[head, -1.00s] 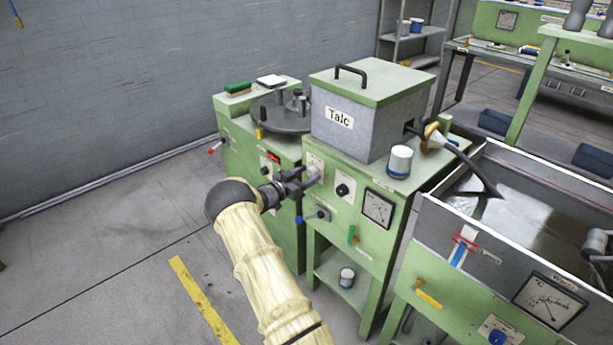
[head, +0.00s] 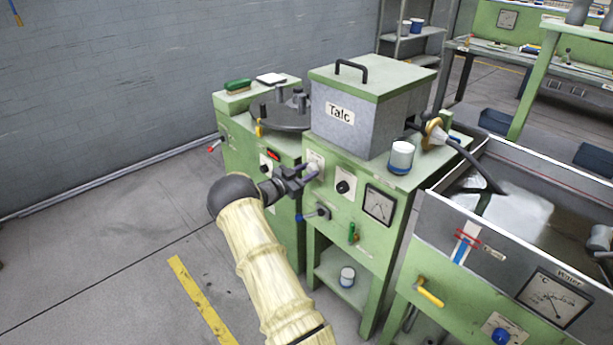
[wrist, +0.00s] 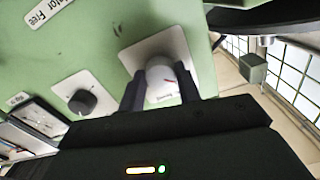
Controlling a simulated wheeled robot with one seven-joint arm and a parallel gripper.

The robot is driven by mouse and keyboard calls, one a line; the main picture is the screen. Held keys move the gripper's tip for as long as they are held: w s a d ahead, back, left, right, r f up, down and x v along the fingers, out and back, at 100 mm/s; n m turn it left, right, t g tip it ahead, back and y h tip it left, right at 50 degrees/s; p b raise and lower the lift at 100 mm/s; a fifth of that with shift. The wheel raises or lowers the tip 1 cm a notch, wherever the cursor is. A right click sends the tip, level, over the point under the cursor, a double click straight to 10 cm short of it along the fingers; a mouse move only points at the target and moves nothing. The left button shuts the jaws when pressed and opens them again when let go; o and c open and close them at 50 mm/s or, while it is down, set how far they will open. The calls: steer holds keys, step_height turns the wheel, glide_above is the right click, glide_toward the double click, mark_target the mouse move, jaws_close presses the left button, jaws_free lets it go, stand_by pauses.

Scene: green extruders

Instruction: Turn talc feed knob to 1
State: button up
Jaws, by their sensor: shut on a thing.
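The talc box (head: 356,138), grey with a green lid and a "Talc" label, sits on the green machine cabinet (head: 335,265). The scale numbers cannot be read.
To the right of my gripper are a black knob (head: 343,188) on a white plate and a square gauge (head: 379,205). A blue-tipped lever (head: 314,214) sticks out below. A water trough (head: 470,250) stands to the right. The floor at left is clear.

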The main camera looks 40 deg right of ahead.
steer(key=m+b, duration=0.1)
steer(key=m, duration=0.1)
steer(key=m+b, duration=0.1)
steer(key=b, duration=0.1)
steer(key=shift+f+m, duration=0.2)
steer(key=shift+m, duration=0.2)
steer(key=shift+r+m+b, duration=0.15)
steer(key=shift+m+b, duration=0.65)
steer(key=shift+m, duration=0.1)
steer(key=o, duration=1)
steer(key=shift+a, duration=0.1)
steer(key=a, duration=0.5)
steer(key=s+a+p, duration=0.1)
steer(key=a, duration=1.1)
steer(key=shift+s+a, duration=0.15)
steer(key=shift+r, duration=0.1)
